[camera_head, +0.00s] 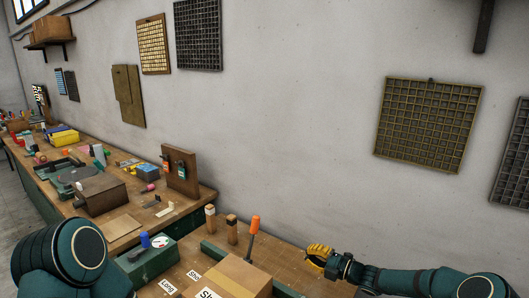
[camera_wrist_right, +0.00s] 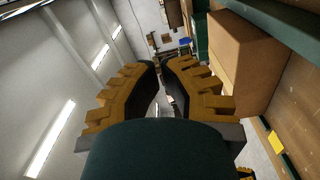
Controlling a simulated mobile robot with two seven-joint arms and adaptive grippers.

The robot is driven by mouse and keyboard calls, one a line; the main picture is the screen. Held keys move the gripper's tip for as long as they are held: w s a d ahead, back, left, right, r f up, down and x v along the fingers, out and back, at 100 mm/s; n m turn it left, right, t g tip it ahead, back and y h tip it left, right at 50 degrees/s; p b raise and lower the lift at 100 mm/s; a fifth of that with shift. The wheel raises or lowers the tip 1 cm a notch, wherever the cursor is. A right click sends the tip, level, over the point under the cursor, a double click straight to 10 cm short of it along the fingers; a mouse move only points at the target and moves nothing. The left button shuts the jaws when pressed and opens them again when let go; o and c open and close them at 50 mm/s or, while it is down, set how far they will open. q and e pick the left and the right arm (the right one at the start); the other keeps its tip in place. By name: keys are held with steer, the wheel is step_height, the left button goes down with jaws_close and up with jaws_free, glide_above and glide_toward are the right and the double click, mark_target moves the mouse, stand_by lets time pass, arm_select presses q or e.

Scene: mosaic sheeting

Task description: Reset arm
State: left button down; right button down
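My right gripper (camera_head: 318,256) has yellow fingers and reaches in from the right, low over the near bench, right of the orange-handled tool. In the right wrist view the two ridged fingers (camera_wrist_right: 160,64) converge until their tips almost meet, and nothing shows held between them. My left arm (camera_head: 65,255) shows as large green joints at the lower left; its gripper is outside the head view.
On the near bench (camera_head: 290,262) stand a cardboard box (camera_head: 238,276), the upright orange-handled tool (camera_head: 254,228), two small wooden posts and a green case (camera_head: 148,262). Another cluttered bench extends left. A wall with hanging grids (camera_head: 428,124) runs behind; bench space around my right gripper looks clear.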

steer(key=s+a+f+n+g+h, duration=0.2)
steer(key=s+f+n, duration=0.2)
steer(key=s+n, duration=0.1)
steer(key=s+a+f+n+g+h, duration=0.1)
steer(key=s+a+f+n+g, duration=0.2)
steer(key=s+f+n, duration=0.2)
steer(key=s+a+f+n+g+h, duration=0.2)
steer(key=s+a+f+n+g, duration=0.1)
steer(key=s+f+n, duration=0.2)
steer(key=shift+s+f+n+h, duration=0.1)
steer(key=shift+s+n+h, duration=0.2)
steer(key=shift+s+n, duration=1)
steer(key=s+f+n+h, duration=0.1)
steer(key=s+n, duration=0.2)
steer(key=s+d+f+n+g+h, duration=0.1)
steer(key=s+n, duration=0.3)
steer(key=s+f+n+h, duration=0.1)
steer(key=s+n, duration=0.2)
steer(key=shift+s+d+f+h, duration=0.15)
steer(key=shift+d+f+h, duration=0.15)
steer(key=shift+d+h, duration=0.1)
steer(key=s+d+r+n+h, duration=0.1)
steer(key=s+n, duration=0.8)
steer(key=n, duration=0.5)
steer(key=shift+s+d+r+n+t+h, duration=0.15)
steer(key=shift+d+r+n+t+h, duration=0.1)
steer(key=shift+d+n+t+h, duration=0.15)
